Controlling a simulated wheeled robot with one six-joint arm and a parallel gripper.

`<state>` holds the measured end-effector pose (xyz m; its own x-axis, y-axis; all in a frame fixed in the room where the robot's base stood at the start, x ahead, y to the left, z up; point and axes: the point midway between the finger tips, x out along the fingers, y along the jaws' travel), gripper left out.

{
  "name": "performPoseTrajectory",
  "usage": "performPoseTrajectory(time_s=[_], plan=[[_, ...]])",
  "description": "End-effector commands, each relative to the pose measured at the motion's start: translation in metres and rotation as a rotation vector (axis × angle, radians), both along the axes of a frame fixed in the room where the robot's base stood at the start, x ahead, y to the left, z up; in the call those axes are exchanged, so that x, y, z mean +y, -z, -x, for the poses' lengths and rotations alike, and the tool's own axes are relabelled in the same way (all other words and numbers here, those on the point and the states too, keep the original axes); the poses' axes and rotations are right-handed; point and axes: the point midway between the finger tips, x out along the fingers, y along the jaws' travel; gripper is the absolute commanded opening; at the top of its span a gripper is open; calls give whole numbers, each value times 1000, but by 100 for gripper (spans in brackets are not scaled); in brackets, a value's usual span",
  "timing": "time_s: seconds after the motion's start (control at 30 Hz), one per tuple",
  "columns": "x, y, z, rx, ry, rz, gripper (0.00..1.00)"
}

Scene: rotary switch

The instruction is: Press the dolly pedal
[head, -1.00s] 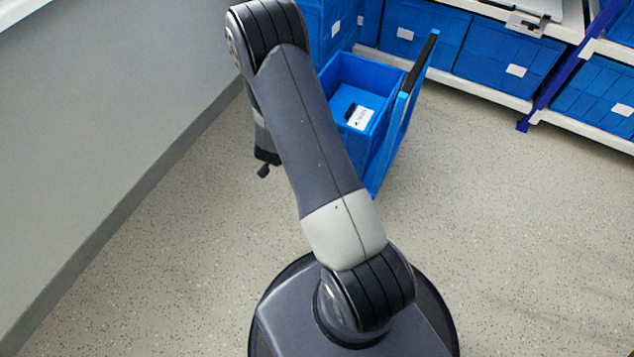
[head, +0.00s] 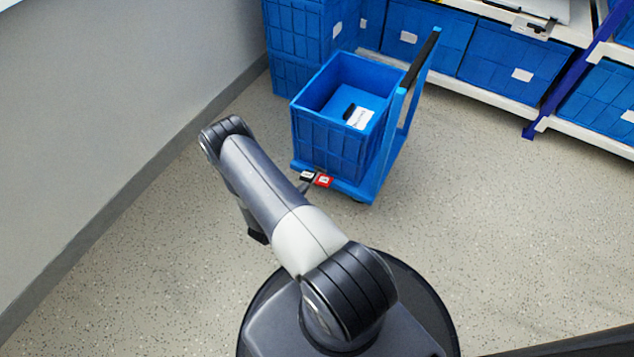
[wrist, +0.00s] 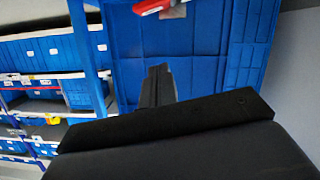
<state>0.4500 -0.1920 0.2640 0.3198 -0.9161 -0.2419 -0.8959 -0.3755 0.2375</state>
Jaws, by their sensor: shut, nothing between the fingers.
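The blue dolly (head: 352,188) stands on the floor with a blue crate (head: 335,140) on its deck. At its near edge are two small pedals side by side, a black one (head: 307,176) and a red one (head: 323,180), each with a white mark. The red pedal also shows at the top of the wrist view (wrist: 150,6), cut by the frame edge. My gripper (wrist: 160,72) is shut and empty in the wrist view, apart from the red pedal in the picture. In the head view my arm hides most of it.
The dolly's upright handle (head: 420,58) rises at the crate's right side. Stacked blue crates (head: 290,45) stand behind, and shelves with blue bins (head: 510,70) line the back right. A grey wall (head: 110,100) bounds the left. The floor (head: 500,230) at right is clear.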

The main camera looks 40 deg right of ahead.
Motion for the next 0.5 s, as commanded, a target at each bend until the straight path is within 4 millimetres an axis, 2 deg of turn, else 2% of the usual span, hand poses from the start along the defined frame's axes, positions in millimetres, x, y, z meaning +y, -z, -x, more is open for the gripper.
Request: performPoseTrajectory(time_s=[0.5], plan=[[-6, 3, 0, 2, 6, 8, 0]])
